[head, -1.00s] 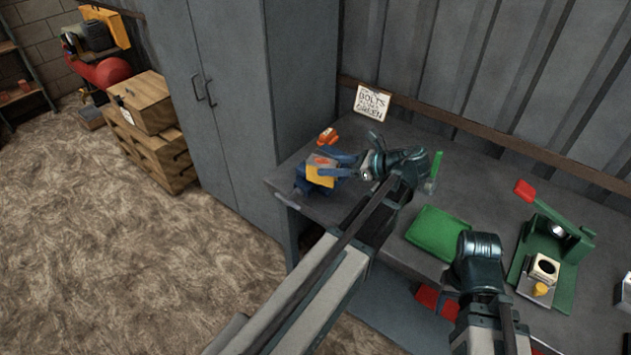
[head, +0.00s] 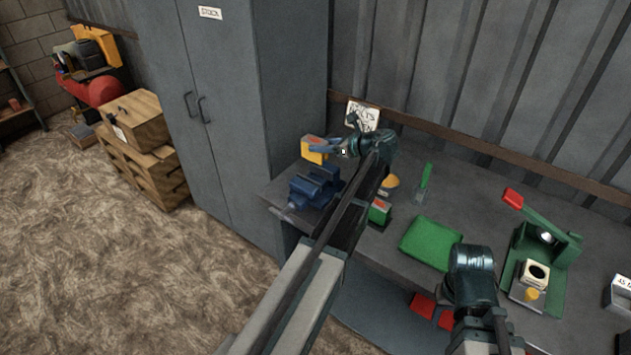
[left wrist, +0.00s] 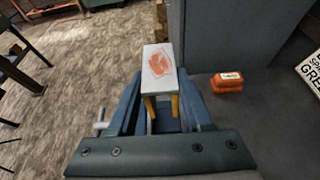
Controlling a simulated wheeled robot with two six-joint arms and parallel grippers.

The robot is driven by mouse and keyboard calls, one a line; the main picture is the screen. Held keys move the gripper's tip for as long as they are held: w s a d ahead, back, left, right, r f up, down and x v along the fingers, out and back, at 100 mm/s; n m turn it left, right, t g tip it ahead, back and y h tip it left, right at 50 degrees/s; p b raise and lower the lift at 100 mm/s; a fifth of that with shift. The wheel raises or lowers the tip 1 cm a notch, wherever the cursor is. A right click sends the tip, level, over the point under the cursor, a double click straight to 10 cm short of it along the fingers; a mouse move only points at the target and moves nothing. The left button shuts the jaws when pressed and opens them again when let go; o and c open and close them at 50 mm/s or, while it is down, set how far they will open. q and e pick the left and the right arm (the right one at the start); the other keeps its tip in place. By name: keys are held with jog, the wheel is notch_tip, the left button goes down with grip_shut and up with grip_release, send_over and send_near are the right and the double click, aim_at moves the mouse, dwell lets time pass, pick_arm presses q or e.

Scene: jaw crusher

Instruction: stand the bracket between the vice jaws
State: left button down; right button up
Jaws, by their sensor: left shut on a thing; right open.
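The blue vice (head: 315,187) stands at the bench's left end. The vice's jaw gap is not clear. My right gripper (head: 472,262) is low over the front of the bench; its fingertips are hidden.
An orange box (left wrist: 228,82) lies on the bench near the vice. A green block with a red top (head: 379,212), a green mat (head: 431,243) and a green press (head: 545,250) lie to the right. A grey cabinet (head: 240,110) stands left of the bench.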

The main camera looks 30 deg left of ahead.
pick_arm(q)
jog(key=shift+f+b, duration=4.95)
jog(key=shift+b, duration=0.05)
jog(key=shift+f, duration=0.15)
jog(key=shift+c, duration=1.6)
grip_release()
jog(key=shift+d+r, duration=0.1)
jog(key=shift+r, duration=0.2)
jog(key=p+v, duration=0.4)
jog(key=v, duration=0.7)
jog(key=shift+d+p, duration=0.35)
jog(key=shift+d, duration=0.05)
